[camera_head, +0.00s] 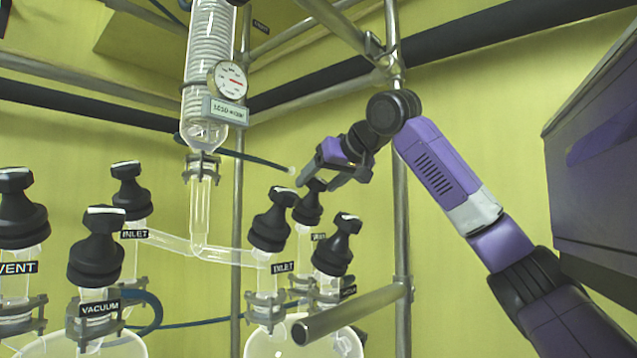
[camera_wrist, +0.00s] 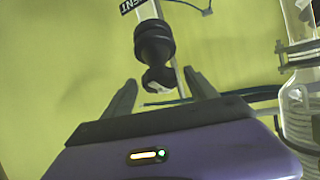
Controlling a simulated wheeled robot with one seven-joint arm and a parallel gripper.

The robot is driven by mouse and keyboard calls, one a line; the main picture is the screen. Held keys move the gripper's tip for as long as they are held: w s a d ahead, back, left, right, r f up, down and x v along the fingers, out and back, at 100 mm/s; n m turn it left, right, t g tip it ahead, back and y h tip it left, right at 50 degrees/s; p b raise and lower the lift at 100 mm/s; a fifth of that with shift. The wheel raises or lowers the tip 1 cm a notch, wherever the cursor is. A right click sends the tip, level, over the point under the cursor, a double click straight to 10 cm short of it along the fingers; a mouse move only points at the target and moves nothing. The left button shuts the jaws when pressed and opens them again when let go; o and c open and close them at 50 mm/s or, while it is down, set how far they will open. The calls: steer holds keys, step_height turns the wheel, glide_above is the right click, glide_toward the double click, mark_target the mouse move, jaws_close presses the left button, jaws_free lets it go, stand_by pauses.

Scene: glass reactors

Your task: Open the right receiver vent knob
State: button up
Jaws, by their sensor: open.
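The right receiver vent knob (camera_head: 308,208) is a black ribbed knob with a pale mark on its top, at the back of the right cluster in the head view. In the wrist view the vent knob (camera_wrist: 153,47) sits upside down below a partly cut-off label ending in "ENT". My gripper (camera_head: 317,181) is open, right at the top of this knob. In the wrist view my gripper's fingers (camera_wrist: 158,88) lie on either side of the knob's tip, with a visible gap on each side.
The right inlet knob (camera_head: 271,220) and right vacuum knob (camera_head: 337,245) stand close in front of the vent knob. A steel rail (camera_head: 350,312) crosses in front. A vertical glass column (camera_head: 208,75) with a gauge (camera_head: 229,80) rises to the left.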

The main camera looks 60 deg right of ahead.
steer(key=shift+w+d+f, duration=0.2)
steer(key=shift+w+d, duration=0.05)
steer(key=shift+w, duration=0.2)
steer(key=shift+c, duration=0.2)
steer(key=c, duration=1.4)
steer(key=shift+o, duration=0.2)
steer(key=shift+r+n+t+p, duration=0.15)
steer(key=shift+n+t+p, duration=0.2)
steer(key=shift+p, duration=0.35)
steer(key=n+y+p, duration=0.1)
steer(key=p, duration=0.1)
steer(key=n+y+p, duration=0.1)
steer(key=n+p, duration=0.1)
steer(key=shift+r+n+t, duration=0.15)
steer(key=shift+n+t, duration=0.1)
steer(key=n+y+p, duration=0.2)
steer(key=n+p, duration=0.1)
steer(key=p, duration=0.1)
steer(key=shift+y, duration=0.3)
steer(key=shift+n+y+p, duration=0.4)
steer(key=shift+n+p, duration=0.4)
